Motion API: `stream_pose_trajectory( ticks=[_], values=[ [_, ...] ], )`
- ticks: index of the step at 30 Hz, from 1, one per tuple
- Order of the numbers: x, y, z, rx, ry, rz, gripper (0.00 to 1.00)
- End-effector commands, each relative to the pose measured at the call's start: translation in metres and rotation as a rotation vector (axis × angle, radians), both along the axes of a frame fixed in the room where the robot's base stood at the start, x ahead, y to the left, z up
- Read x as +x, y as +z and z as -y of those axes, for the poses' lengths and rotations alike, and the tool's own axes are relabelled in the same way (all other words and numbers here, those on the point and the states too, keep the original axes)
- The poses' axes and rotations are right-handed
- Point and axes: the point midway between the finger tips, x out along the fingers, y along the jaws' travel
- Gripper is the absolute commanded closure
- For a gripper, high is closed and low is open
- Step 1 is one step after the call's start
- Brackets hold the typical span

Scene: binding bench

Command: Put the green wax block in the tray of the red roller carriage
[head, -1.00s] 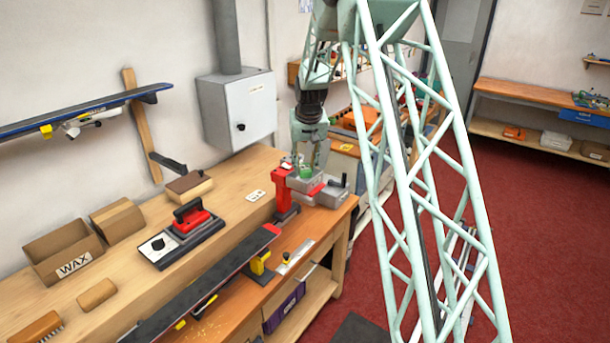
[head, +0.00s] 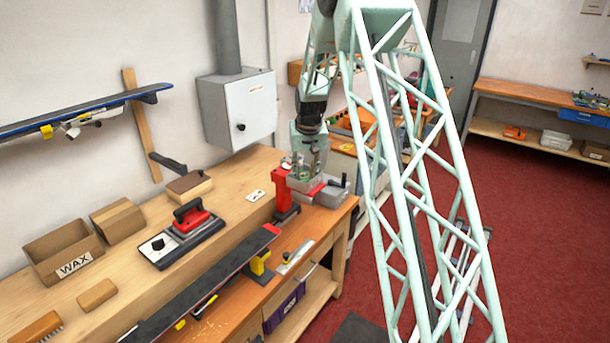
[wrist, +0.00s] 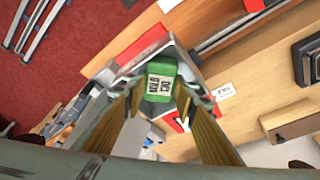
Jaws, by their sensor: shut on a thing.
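The green wax block (wrist: 160,82) has a pale printed label and sits between my fingertips in the wrist view. My gripper (wrist: 163,94) is shut on it, one finger at each side. In the head view my gripper (head: 305,178) is low over a red and grey machine (head: 322,196) at the far right end of the bench, and the block is mostly hidden. This machine looks like the red roller carriage. Its grey and red top (wrist: 133,50) shows around the block in the wrist view. I cannot tell whether the block touches the tray.
A red upright clamp (head: 282,190) stands close to the left of my gripper. A ski (head: 210,285) lies along the bench front.

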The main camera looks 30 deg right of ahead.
Motion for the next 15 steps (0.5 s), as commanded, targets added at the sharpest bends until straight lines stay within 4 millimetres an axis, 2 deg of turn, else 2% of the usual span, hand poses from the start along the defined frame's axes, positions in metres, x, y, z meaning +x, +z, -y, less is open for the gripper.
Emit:
stream_pose_trajectory(
  ticks=[6, 7, 9, 15],
  values=[
    [0.0000, -0.0037, 0.0000, 0.000, 0.000, 0.000, 0.85],
    [-0.0001, -0.0038, 0.0000, 0.000, 0.000, 0.000, 0.74],
    [0.0000, -0.0033, 0.0000, 0.000, 0.000, 0.000, 0.69],
    [0.0000, -0.0030, 0.0000, 0.000, 0.000, 0.000, 0.69]
  ],
)
